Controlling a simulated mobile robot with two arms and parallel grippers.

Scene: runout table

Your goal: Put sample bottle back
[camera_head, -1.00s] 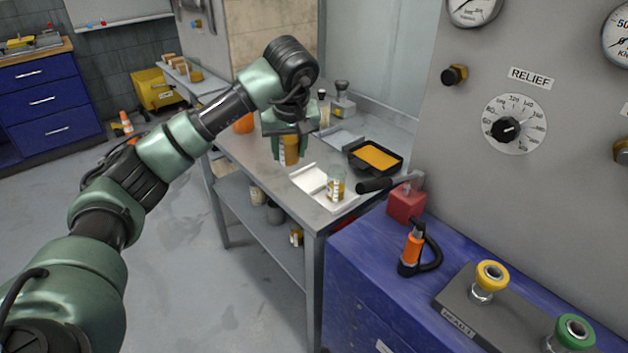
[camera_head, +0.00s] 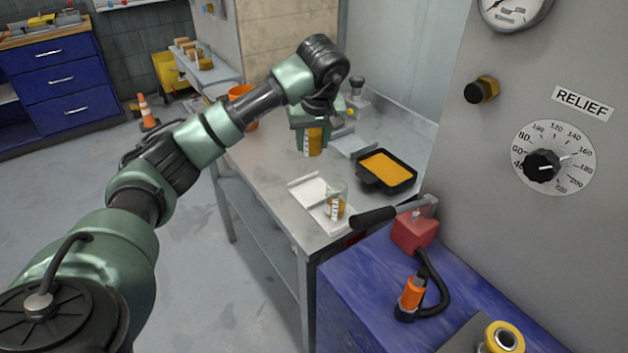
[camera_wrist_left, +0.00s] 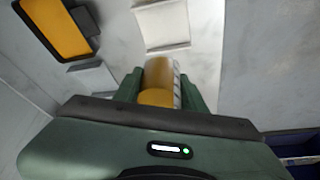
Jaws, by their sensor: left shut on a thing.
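My left gripper (camera_head: 312,143) is shut on an amber sample bottle (camera_head: 315,140), held upright over the grey metal table (camera_head: 270,160). In the left wrist view the bottle (camera_wrist_left: 160,82) sits between the two green fingers, with a pale marked strip along its right side. A clear glass with amber liquid and a white label (camera_head: 335,203) stands at the table's front, on or beside a white tray (camera_head: 308,192). I cannot tell whether the held bottle touches the table. My right gripper is out of view.
A black tray with orange contents (camera_head: 385,170) lies right of the bottle. An orange bucket (camera_head: 243,95) stands behind my arm. A black-handled lever (camera_head: 373,218) and red block (camera_head: 415,232) stand near the table's front right corner. A gauge panel walls the right side.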

